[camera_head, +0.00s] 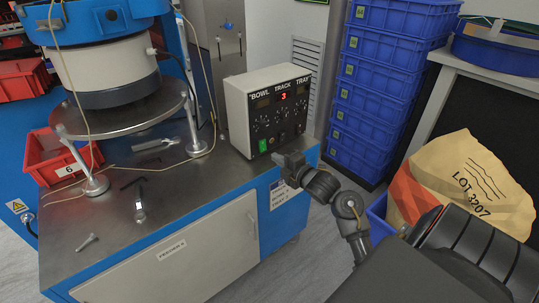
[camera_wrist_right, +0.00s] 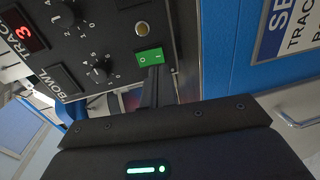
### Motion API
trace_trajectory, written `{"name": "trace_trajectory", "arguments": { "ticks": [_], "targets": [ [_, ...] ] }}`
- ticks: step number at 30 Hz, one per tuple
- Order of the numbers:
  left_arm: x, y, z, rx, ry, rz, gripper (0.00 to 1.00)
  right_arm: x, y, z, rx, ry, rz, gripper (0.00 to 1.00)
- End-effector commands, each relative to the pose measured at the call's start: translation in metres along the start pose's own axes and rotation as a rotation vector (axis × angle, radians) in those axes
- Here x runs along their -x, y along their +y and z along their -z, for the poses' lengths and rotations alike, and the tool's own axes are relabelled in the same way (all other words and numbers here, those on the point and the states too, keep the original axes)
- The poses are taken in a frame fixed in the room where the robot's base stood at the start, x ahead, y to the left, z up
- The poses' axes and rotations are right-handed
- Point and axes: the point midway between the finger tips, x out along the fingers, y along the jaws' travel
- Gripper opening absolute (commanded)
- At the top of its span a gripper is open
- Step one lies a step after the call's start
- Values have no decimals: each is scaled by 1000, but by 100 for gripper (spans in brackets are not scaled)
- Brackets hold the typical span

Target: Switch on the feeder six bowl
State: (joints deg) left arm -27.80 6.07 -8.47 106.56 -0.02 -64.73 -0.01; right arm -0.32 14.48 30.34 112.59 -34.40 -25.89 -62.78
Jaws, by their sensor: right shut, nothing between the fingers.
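The control box (camera_head: 276,105) labelled BOWL, TRACK and TRAY stands on the bench; its TRACK display (camera_head: 284,96) shows a red 3 and its BOWL display (camera_wrist_right: 62,80) is dark. A green rocker switch (camera_head: 262,146) marked I and O sits low on the panel; it also shows in the right wrist view (camera_wrist_right: 150,57). My right gripper (camera_head: 287,160) is shut and empty just in front of the panel. In the right wrist view its fingertips (camera_wrist_right: 152,76) overlap the switch's lower edge; I cannot tell whether they touch. The feeder bowl (camera_head: 105,65) stands at left. My left gripper is out of view.
Stacked blue crates (camera_head: 372,95) stand right of the box.

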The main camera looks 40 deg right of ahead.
Motion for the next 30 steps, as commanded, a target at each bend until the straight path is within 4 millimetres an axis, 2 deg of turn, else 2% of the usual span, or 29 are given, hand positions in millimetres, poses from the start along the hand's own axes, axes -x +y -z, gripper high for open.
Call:
{"name": "trace_trajectory", "arguments": {
  "ticks": [3, 9, 26, 30],
  "targets": [
    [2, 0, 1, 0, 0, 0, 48, -21, 0, 1, -4, 1, -2, 0],
    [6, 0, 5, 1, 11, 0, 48, -41, 0, 0, -2, 1, -1, 0],
    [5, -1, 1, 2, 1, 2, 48, -48, -2, 1, 1, 1, -6, 0],
    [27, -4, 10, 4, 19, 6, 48, -51, -4, 0, 1, 1, -37, 0]
  ]
}}
